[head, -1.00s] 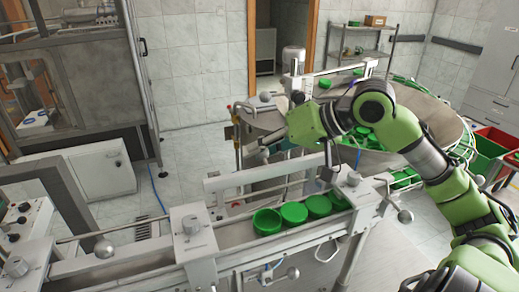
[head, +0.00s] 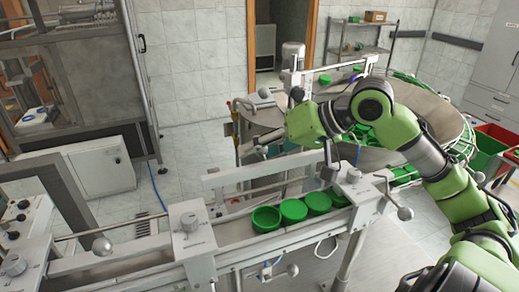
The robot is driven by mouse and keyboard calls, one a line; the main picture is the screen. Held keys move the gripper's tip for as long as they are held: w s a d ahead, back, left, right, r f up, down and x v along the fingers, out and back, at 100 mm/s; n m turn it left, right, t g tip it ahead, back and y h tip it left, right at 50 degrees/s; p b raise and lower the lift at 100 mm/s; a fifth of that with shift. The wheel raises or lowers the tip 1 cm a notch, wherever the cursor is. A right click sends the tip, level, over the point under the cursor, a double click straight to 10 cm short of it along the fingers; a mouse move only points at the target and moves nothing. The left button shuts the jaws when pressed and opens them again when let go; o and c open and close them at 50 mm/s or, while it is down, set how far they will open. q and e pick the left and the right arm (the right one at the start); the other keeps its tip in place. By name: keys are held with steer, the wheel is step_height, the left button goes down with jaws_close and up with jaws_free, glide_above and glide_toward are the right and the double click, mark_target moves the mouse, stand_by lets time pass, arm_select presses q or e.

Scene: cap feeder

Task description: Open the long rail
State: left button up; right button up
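The long rail (head: 255,175) is a pale metal bar running along the far side of the conveyor (head: 235,258), behind a row of green caps (head: 292,210). My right arm comes in from the right, over the bowl. My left gripper is out of view.
A large metal bowl (head: 440,115) with green caps stands behind the conveyor at right. Knobbed clamp blocks (head: 190,228) stand on the conveyor. A red bin (head: 497,137) and a green bin (head: 485,157) are at far right. Floor at left centre is clear.

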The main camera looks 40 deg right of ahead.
steer(key=shift+r, duration=0.2)
steer(key=shift+s+r, duration=0.2)
steer(key=v, duration=1.1)
steer(key=shift+s+d, duration=0.2)
steer(key=shift+f, duration=0.15)
